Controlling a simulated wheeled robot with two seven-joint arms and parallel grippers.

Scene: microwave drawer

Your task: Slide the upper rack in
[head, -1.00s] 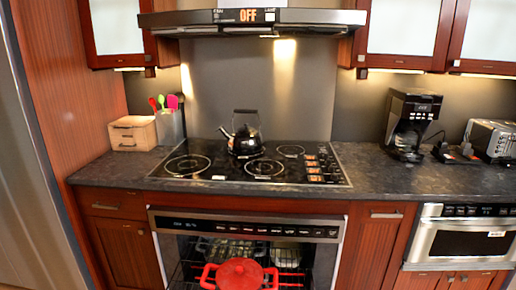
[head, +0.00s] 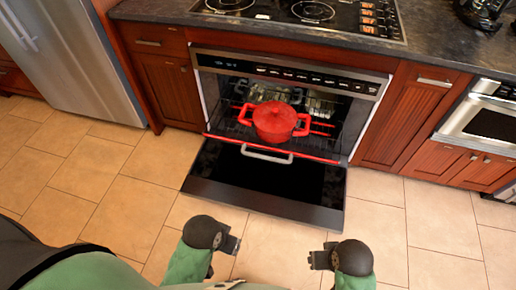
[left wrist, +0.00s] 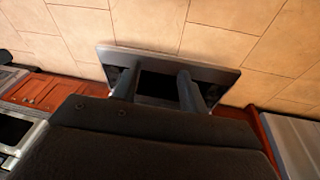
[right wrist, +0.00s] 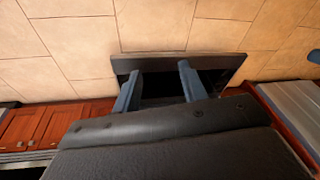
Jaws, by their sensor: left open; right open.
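The oven (head: 290,72) is open, with its black door (head: 255,178) folded down in front. The upper rack (head: 318,127) is pulled part way out and has a red front bar (head: 225,138). A red lidded pot (head: 274,122) with two side handles sits on it. A grey handle (head: 267,154) shows just below the red bar; I cannot tell which part it belongs to. My left gripper (head: 236,244) and right gripper (head: 314,260) are open and empty, in front of the door and apart from the rack. Both wrist views show the door's edge beyond their spread fingers.
Wood cabinets flank the oven. A steel fridge (head: 75,50) stands at the left and a microwave drawer (head: 490,125) at the right. The cooktop and dark counter (head: 155,10) are above. The tiled floor (head: 120,185) is clear on both sides of the door.

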